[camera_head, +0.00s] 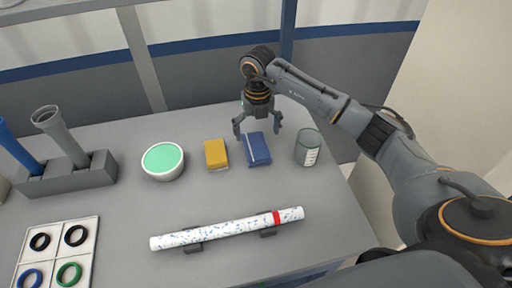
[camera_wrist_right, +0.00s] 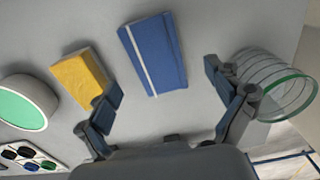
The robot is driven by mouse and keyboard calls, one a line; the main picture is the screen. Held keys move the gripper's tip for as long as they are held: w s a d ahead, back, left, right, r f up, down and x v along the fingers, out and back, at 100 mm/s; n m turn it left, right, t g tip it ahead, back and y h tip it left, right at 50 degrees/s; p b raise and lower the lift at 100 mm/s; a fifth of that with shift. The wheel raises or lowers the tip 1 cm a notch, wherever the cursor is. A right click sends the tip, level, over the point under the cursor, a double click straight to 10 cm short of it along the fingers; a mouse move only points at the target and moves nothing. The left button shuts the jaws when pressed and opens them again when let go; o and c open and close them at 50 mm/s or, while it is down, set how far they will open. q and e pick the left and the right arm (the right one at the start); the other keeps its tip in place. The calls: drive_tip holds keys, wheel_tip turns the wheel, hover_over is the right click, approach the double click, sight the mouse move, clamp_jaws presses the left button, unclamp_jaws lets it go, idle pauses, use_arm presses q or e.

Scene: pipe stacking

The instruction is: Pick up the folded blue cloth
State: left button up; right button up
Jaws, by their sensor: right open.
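The folded blue cloth (camera_head: 258,150) lies on the grey table, between a yellow block-like item and a clear beaker. It has a pale stripe along one side. In the right wrist view the cloth (camera_wrist_right: 154,54) lies beyond and between the fingertips. My right gripper (camera_head: 259,132) is open and empty, pointing down above the cloth's far part. In the right wrist view the two fingers of the gripper (camera_wrist_right: 164,85) are spread wide, one near the yellow item and one near the beaker. I see no contact with the cloth. My left gripper is not in view.
The yellow item (camera_head: 216,154) sits close left of the cloth, the beaker (camera_head: 308,148) close right. A bowl with green contents (camera_head: 163,160) stands further left. A speckled pipe (camera_head: 228,229) rests on supports in front. A grey rack (camera_head: 66,174) holds upright pipes. A tray of rings (camera_head: 55,254) lies front left.

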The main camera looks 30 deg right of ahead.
sight(256, 146)
drive_tip(key=shift+s+a+f+p, duration=0.15)
drive_tip(key=shift+f+p, duration=0.2)
drive_tip(key=shift+f, duration=1)
drive_tip(key=shift+w+a+f+p, duration=0.1)
drive_tip(key=shift+f+p, duration=0.2)
drive_tip(key=shift+f, duration=1.05)
drive_tip(key=c, duration=1.2)
